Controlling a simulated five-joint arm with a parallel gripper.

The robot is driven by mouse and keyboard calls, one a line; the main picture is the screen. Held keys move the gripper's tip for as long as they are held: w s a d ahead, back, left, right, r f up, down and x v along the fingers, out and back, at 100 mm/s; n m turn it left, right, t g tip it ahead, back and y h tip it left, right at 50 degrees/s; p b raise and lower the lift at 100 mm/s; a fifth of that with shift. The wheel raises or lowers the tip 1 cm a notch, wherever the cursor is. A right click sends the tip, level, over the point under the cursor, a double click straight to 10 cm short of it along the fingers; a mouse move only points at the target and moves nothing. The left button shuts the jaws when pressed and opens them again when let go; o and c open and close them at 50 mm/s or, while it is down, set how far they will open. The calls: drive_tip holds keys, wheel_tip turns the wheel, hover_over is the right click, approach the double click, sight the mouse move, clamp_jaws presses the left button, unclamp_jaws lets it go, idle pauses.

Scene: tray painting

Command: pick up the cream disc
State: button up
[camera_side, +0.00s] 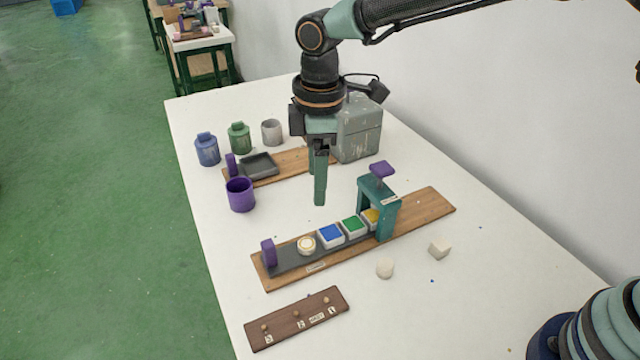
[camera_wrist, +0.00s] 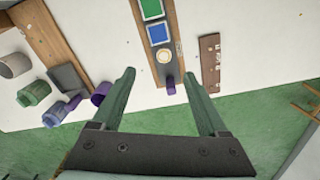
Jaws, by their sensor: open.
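The cream disc (camera_side: 306,245) is round with a yellowish ring on top. It lies in the dark track (camera_side: 285,258) on a wooden board, between a purple end post (camera_side: 268,252) and a blue-topped tile (camera_side: 331,235). In the wrist view the disc (camera_wrist: 163,56) shows between my two fingers, slightly beyond the fingertips. My gripper (camera_side: 320,203) is open and empty, pointing down, high above the board. It also shows in the wrist view (camera_wrist: 159,73) with its fingers wide apart.
Green (camera_side: 354,226) and yellow (camera_side: 372,217) tiles continue the row to a teal press frame (camera_side: 378,205). A pale round piece (camera_side: 385,268) and a pale cube (camera_side: 440,249) lie in front. A dark peg board (camera_side: 297,318) is nearer; a purple cup (camera_side: 240,194) stands behind.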

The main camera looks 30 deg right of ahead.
sight(306, 243)
drive_tip(key=shift+n, duration=0.5)
drive_tip(key=f, duration=0.4)
drive_tip(key=a+f, duration=0.1)
drive_tip(key=f, duration=0.4)
drive_tip(key=a+f, duration=0.1)
drive_tip(key=f, duration=0.4)
drive_tip(key=shift+a, duration=0.15)
clamp_jaws()
